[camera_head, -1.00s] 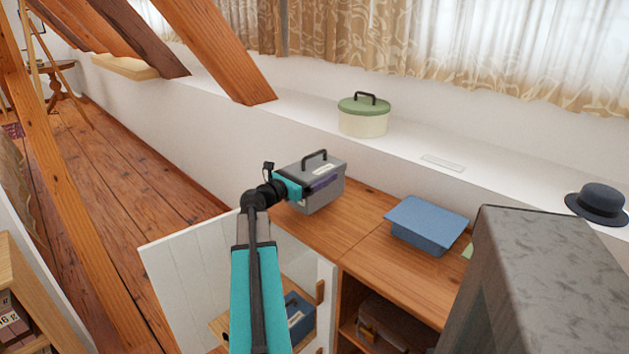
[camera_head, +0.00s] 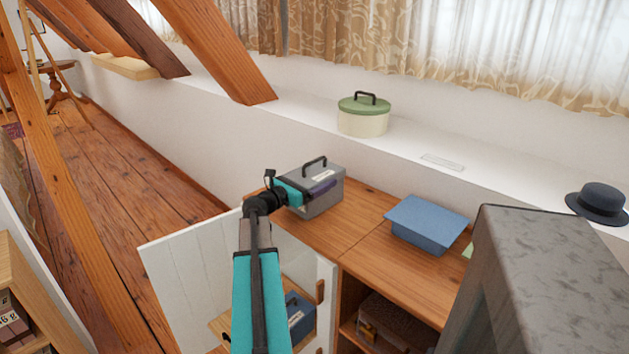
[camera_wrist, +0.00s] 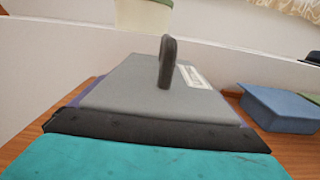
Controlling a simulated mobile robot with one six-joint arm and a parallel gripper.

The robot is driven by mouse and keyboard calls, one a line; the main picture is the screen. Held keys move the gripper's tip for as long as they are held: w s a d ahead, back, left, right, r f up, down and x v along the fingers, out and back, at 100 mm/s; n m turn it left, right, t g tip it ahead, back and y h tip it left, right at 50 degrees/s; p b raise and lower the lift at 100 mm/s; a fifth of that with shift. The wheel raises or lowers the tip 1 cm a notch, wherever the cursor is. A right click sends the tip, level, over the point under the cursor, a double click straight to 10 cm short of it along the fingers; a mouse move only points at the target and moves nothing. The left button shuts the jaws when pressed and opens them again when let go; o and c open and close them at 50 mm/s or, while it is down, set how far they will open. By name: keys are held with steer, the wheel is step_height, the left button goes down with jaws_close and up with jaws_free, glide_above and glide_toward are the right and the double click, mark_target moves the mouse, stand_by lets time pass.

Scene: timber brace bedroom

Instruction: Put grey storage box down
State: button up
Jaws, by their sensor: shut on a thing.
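The grey storage box (camera_head: 318,203) has a dark arched handle and a pale label. In the head view it is at the left end of the wooden cabinet top (camera_head: 300,236), upright. Whether its base touches the wood is hard to tell. My gripper (camera_head: 308,191) is shut on the box at its near side. In the wrist view the grey storage box (camera_wrist: 160,88) fills the middle, with its handle standing up, just beyond the teal and black gripper (camera_wrist: 155,135). The fingertips are mostly hidden.
A blue lidded box (camera_head: 427,224) stands to the right on the cabinet top, with bare wood between. A green-lidded round tin (camera_head: 363,117) and a dark hat (camera_head: 597,202) are on the white ledge behind. A white cabinet door (camera_head: 190,270) hangs open below.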

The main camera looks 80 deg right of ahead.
steer(key=shift+f, duration=0.2)
stand_by(0.3)
steer(key=o, duration=1.3)
steer(key=shift+o, duration=0.2)
steer(key=shift+r, duration=0.15)
steer(key=v, duration=1.2)
